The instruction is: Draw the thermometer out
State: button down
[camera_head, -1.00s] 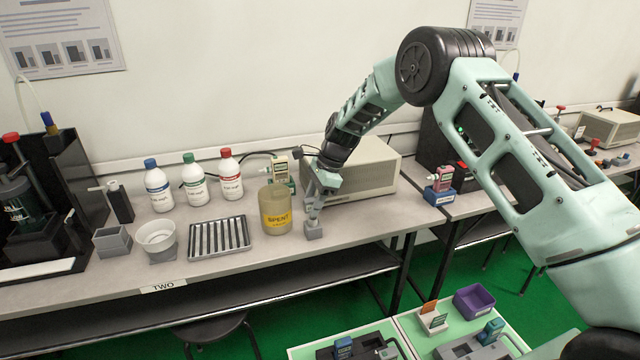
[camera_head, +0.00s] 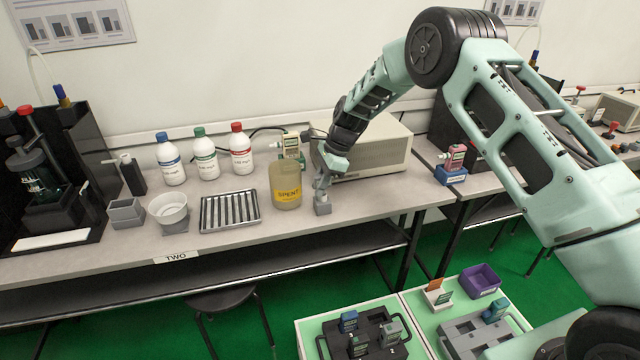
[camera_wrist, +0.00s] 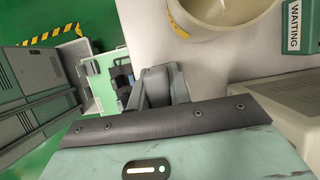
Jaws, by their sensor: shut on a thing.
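My gripper (camera_head: 321,193) points down near the front of the bench, just right of the yellow-labelled SPENT jar (camera_head: 285,187). It is shut on a small grey block (camera_head: 323,208) at its tips. In the wrist view, the grey piece (camera_wrist: 157,86) shows beyond the gripper's dark edge. I cannot tell whether this is the thermometer or a holder around it, nor whether it touches the bench. No thermometer can be clearly made out. The jar's open rim is close by at the top of the wrist view (camera_wrist: 222,14).
A beige box instrument (camera_head: 375,150) stands behind my gripper, with a green WAITING sign (camera_wrist: 293,27) beside it. Left along the bench are a ridged tray (camera_head: 230,211), a white bowl (camera_head: 168,207) and three capped bottles (camera_head: 205,155). The bench's front edge is close.

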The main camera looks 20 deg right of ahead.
jog(key=shift+r, duration=0.2)
jog(key=shift+r+p, duration=2.15)
jog(key=shift+r, duration=0.55)
